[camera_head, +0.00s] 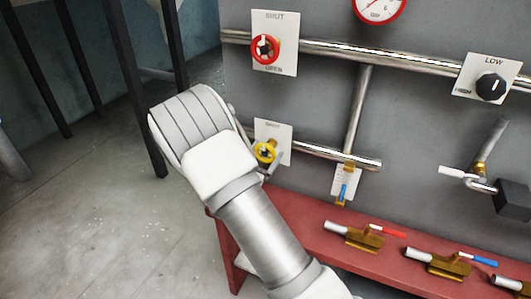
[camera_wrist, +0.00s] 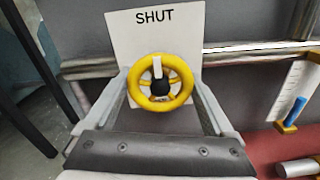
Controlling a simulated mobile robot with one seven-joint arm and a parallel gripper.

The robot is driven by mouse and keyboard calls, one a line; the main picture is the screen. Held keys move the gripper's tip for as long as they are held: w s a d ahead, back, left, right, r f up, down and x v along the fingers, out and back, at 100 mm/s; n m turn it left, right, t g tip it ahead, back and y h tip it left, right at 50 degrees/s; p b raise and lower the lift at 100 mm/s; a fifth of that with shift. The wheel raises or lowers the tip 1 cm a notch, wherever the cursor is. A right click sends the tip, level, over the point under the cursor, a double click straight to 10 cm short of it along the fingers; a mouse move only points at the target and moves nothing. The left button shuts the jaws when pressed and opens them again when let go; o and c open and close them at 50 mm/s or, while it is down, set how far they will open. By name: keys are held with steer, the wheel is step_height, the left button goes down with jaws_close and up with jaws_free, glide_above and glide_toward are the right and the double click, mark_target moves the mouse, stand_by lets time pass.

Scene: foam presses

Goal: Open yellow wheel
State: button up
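The yellow wheel (camera_wrist: 160,102) is centred in the wrist view, in front of a white plate (camera_wrist: 120,42) marked SHUT. Its white pointer points up toward that word. The wheel also shows in the head view (camera_head: 264,152), partly hidden by my arm. My gripper (camera_wrist: 161,82) is open, with one finger on each side of the wheel. The fingers lie close to the rim; I cannot tell whether they touch it. The lower part of the plate is hidden behind the wheel and my gripper.
A red wheel (camera_head: 265,50) on a SHUT/OPEN plate sits above. Metal pipes (camera_head: 350,50) run along the grey panel. A black LOW/HIGH knob (camera_head: 490,87) is at right. A red ledge (camera_head: 330,228) with brass valves lies below. Dark posts (camera_head: 130,80) stand left.

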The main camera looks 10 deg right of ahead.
steer(key=shift+c, duration=1.4)
steer(key=n+p, duration=0.2)
steer(key=n, duration=0.2)
steer(key=shift+r, duration=0.1)
steer(key=n+p, duration=0.3)
steer(key=n, duration=0.1)
steer(key=shift+n, duration=0.3)
steer(key=n+p, duration=0.3)
steer(key=n, duration=0.2)
steer(key=shift+s+d+p, duration=0.1)
steer(key=shift+p, duration=0.3)
steer(key=shift+n+p, duration=0.9)
steer(key=shift+n, duration=1.1)
